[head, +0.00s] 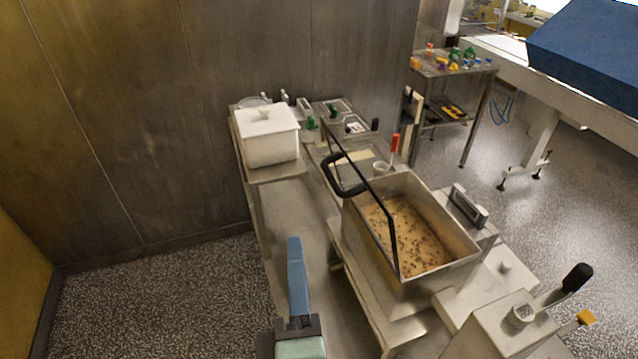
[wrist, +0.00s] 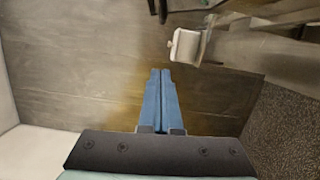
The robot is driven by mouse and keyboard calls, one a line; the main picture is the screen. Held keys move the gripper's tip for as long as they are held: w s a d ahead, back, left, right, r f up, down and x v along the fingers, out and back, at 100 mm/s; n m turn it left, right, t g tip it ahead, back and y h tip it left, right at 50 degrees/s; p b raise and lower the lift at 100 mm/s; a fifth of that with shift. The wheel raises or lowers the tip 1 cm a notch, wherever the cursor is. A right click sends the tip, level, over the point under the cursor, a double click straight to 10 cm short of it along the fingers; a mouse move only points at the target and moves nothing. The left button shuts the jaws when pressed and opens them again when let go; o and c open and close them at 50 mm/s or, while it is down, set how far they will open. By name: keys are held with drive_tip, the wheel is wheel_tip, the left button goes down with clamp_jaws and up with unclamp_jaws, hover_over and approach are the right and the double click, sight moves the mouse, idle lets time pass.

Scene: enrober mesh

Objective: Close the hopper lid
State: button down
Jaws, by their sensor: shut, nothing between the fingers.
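The hopper (head: 455,232) is an open steel bin holding brownish, speckled contents, in the right middle of the head view. Its lid (head: 382,217) shows as a thin dark-edged panel standing raised along the bin's left side, seen nearly edge-on. A black loop handle (head: 332,178) sticks out from the lid's left face. My gripper (head: 294,239) is shut and empty, left of and apart from the lid and handle. In the wrist view my blue fingers (wrist: 160,72) are together; I cannot clearly make out the lid there.
A white lidded box (head: 270,148) stands on the steel bench behind; it also shows in the wrist view (wrist: 185,46). A red-handled tool (head: 395,145) stands behind the bin. A black-knobbed lever (head: 577,278) is at front right. A steel wall closes the back; floor at left is clear.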

drive_tip(key=w+d+p, duration=0.3)
drive_tip(key=w, duration=0.7)
drive_tip(key=shift+w+r+p, duration=0.2)
drive_tip(key=shift+w+p, duration=0.1)
drive_tip(key=shift+p, duration=0.05)
drive_tip(key=shift+w+r, duration=0.1)
